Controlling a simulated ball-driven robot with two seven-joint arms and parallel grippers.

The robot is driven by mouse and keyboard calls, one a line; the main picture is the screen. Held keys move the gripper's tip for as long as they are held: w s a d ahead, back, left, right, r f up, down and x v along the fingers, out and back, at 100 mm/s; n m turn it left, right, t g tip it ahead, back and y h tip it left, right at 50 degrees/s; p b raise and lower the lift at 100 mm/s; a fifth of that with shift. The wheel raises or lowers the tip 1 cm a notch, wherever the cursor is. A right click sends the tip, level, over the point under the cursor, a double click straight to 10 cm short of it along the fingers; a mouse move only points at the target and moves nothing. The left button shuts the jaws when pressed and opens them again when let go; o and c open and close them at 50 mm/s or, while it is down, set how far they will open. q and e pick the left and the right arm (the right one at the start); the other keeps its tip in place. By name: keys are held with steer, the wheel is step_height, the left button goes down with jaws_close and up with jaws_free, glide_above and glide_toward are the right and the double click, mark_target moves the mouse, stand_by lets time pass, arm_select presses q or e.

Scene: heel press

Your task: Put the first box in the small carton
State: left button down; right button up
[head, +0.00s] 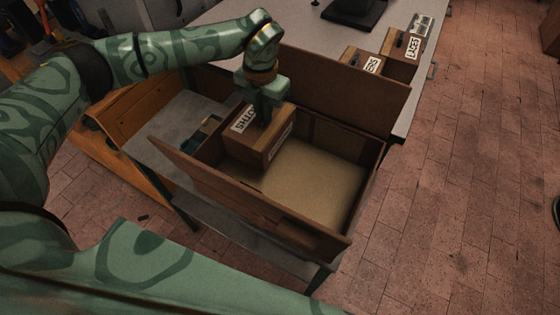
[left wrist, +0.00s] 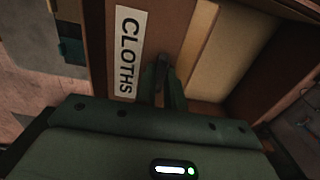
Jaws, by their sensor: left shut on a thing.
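The wooden box (head: 262,150) carries a white label that reads CLOTHS in the left wrist view (left wrist: 180,30). My left gripper (head: 264,118) is above it, with its fingers shut on the handle on its top (left wrist: 165,68). The box is at the back left corner of the open brown carton (head: 330,245), within its walls or just above them. I cannot tell whether the box touches the carton's floor. The carton's flaps stand open, and its pale floor (head: 315,185) is bare to the right of the box. My right gripper is out of view.
The carton stands on a grey surface (head: 175,125) beside a wooden bench (head: 120,115). Two more handled boxes stand behind on the light table, one labelled LACES (head: 402,62), the other (head: 366,64) partly hidden. A dark stand (head: 350,12) is at the back.

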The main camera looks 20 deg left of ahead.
arm_select(q)
step_height(320, 180, down, 8)
steer(key=shift+r+b, duration=0.1)
steer(key=shift+b, duration=0.45)
steer(key=c, duration=1.5)
jaws_free()
steer(key=shift+f, duration=0.2)
steer(key=shift+r, duration=0.15)
step_height(320, 180, up, 12)
steer(key=shift+r+p, duration=0.1)
steer(key=shift+p, duration=0.9)
